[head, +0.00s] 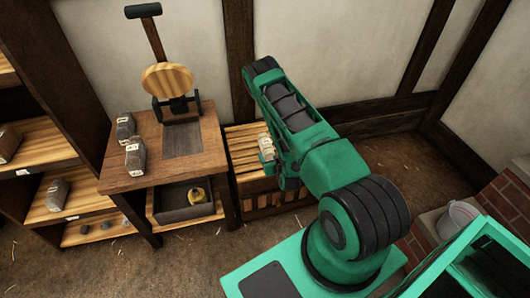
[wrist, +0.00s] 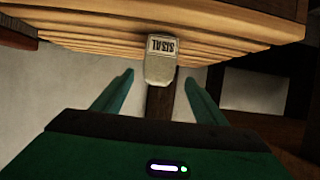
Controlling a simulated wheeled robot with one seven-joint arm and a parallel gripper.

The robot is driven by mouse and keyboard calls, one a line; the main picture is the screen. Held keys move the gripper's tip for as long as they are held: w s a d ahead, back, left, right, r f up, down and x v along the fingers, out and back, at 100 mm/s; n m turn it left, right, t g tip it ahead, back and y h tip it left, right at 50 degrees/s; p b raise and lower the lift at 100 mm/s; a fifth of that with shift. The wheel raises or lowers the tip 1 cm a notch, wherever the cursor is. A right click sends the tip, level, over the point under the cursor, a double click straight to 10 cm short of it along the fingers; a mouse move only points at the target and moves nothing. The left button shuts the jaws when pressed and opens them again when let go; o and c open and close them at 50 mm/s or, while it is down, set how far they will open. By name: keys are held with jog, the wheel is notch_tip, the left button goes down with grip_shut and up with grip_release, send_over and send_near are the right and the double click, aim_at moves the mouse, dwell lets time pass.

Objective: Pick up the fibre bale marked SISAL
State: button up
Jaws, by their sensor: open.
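The fibre bale marked SISAL (wrist: 160,68) is a pale block with a dark-lettered label, upside down in the wrist view. It sits at the edge of a slatted wooden surface. In the head view a pale bale (head: 266,146) rests on the slatted stand (head: 243,146), partly hidden by my arm. My gripper (wrist: 159,78) is open, with its green fingers on either side of the bale's near end in the picture. I cannot tell how far the fingertips are from it. In the head view my arm mostly hides the gripper.
A dark tray (head: 183,206) with a yellow item sits below. Shelves at far left hold another bale (head: 58,194). A bucket (head: 460,216) stands at right.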

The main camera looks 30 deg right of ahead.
aim_at(266, 148)
jog(key=shift+s+f, duration=0.25)
jog(key=shift+f, duration=0.05)
jog(key=shift+w+d+f, duration=0.15)
jog(key=x, duration=1)
jog(key=shift+w, duration=0.15)
jog(key=c, duration=1.2)
jog(key=shift+c, duration=0.6)
